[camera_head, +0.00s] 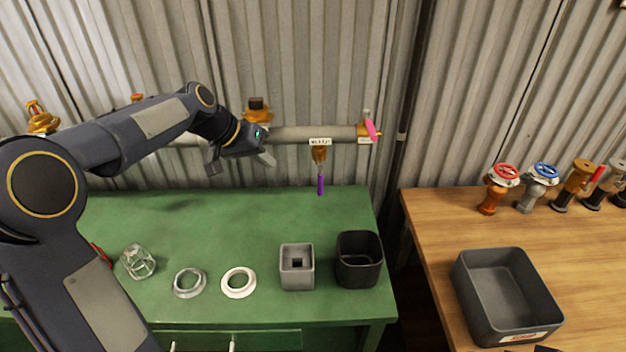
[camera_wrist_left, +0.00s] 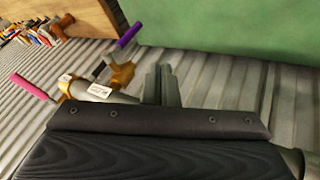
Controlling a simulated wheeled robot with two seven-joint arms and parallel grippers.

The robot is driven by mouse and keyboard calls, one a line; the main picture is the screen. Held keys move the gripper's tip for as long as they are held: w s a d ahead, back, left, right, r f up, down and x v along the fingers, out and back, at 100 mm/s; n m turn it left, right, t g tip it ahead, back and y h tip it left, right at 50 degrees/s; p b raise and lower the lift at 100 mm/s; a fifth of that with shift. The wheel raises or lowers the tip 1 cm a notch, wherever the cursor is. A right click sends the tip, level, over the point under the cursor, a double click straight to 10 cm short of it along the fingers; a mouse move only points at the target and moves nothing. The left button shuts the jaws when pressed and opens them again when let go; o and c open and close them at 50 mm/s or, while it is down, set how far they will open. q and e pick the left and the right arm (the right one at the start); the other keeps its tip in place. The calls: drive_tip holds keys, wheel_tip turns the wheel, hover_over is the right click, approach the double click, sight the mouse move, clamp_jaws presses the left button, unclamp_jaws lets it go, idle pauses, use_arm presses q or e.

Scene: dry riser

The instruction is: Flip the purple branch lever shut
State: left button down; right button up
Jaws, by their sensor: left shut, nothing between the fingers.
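The purple lever (camera_head: 320,185) hangs straight down below a brass branch valve (camera_head: 319,154) under the grey pipe (camera_head: 300,134), near a small white label. In the left wrist view the purple lever (camera_wrist_left: 130,34) sticks out from the brass valve (camera_wrist_left: 121,74), to the left of my fingers. My left gripper (camera_head: 267,158) is in front of the wall, left of the purple lever and apart from it. Its fingers (camera_wrist_left: 162,84) are together and empty in the left wrist view. My right gripper is not in view.
A pink lever (camera_head: 371,129) sits at the pipe's right end. A wooden table (camera_head: 440,225) at right holds several valves and a grey tray (camera_head: 505,298).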

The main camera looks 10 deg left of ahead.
sight(320, 180)
use_arm(q)
drive_tip(key=w+d+f+p, duration=0.2)
drive_tip(key=w+d+f, duration=0.2)
drive_tip(key=d+f, duration=0.4)
drive_tip(key=shift+w+d, duration=0.15)
drive_tip(key=shift+w, duration=0.05)
idle(0.4)
